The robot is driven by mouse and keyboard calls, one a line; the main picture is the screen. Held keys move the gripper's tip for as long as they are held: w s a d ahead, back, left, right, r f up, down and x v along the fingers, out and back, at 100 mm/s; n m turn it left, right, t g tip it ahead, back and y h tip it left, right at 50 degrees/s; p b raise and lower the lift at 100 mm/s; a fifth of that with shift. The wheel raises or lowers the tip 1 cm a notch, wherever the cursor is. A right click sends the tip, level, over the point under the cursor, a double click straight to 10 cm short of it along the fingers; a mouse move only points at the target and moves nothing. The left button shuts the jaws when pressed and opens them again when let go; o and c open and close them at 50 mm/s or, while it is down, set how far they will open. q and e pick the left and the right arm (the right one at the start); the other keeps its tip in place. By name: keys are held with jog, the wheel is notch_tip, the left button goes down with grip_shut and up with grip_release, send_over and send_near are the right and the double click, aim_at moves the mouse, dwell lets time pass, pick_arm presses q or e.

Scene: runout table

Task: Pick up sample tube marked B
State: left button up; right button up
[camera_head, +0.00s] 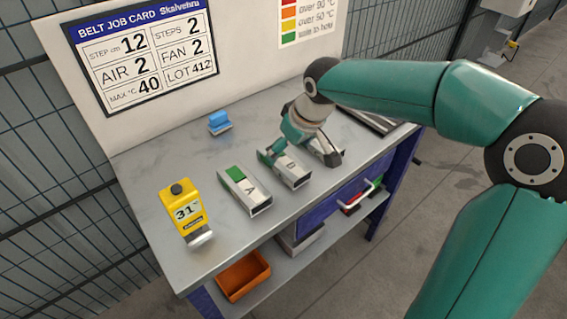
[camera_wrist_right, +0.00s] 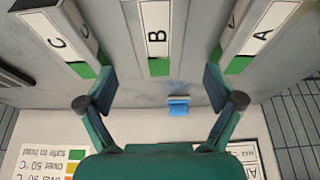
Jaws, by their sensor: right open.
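The sample tube marked B (camera_head: 292,172) is a square silver bar with a green end, lying flat on the grey table between tube A (camera_head: 247,192) and tube C. In the right wrist view tube B (camera_wrist_right: 157,32) lies centrally, its green end toward my gripper. Tube A (camera_wrist_right: 262,32) is to its right and tube C (camera_wrist_right: 52,38) to its left. My right gripper (camera_head: 300,158) is open over tube B, with one finger on each side of its line. The wrist view also shows the open fingers (camera_wrist_right: 158,82). In the head view the gripper partly hides tubes B and C. My left gripper is not seen.
A yellow meter reading 31 (camera_head: 187,212) stands at the table's left front. A small blue block (camera_head: 219,122) lies behind the tubes. A dark rack (camera_head: 368,120) is at the right. A job card board (camera_head: 140,55) rises behind. An orange bin (camera_head: 243,274) sits below.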

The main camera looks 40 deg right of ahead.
aim_at(284, 159)
jog(key=shift+x, duration=2.7)
jog(key=shift+s+d, duration=0.1)
jog(key=c, duration=1.3)
jog(key=shift+c, duration=0.4)
jog(key=shift+r, duration=0.1)
